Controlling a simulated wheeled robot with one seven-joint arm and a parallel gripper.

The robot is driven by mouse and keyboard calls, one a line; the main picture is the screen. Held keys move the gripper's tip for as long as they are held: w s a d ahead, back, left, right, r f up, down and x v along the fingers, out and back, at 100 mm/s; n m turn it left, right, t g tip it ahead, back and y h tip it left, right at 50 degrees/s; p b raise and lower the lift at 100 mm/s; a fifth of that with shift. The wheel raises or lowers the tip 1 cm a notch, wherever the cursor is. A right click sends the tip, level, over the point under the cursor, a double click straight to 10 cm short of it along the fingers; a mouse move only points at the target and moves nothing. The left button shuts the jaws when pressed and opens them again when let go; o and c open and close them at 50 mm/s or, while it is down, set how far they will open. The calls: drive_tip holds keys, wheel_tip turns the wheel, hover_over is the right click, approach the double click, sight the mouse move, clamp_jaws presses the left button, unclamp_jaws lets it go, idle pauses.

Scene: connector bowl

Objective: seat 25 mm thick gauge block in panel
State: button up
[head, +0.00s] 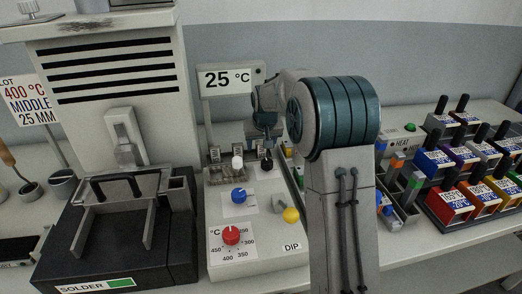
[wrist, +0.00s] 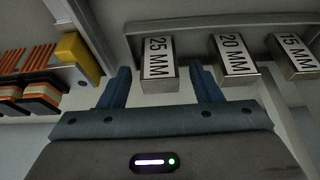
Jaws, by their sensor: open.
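The 25 mm gauge block (wrist: 158,62), a metal block with a white "25 MM" label, shows at the top middle of the wrist view. My gripper (wrist: 162,82) is open, with one blue finger on each side of this block; I cannot tell whether they touch it. A block labelled 20 MM (wrist: 234,55) stands to its right. In the head view, small metal blocks (head: 214,154) show at the back of the white control panel (head: 252,255), and my gripper (head: 265,125) is above the panel's back part, partly hidden by my arm. The panel's slots are not clearly visible.
Another labelled block (wrist: 290,58) stands farther right. Orange-striped parts (wrist: 30,88) and a yellow piece (wrist: 78,52) lie left. The panel has a red knob (head: 231,235), blue knob (head: 239,195) and yellow knob (head: 291,215). A sign (head: 30,101) reads 400 °C, MIDDLE, 25 MM.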

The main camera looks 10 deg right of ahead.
drive_tip(key=shift+w+f, duration=0.15)
drive_tip(key=shift+f, duration=0.1)
drive_tip(key=shift+r, duration=0.1)
clamp_jaws()
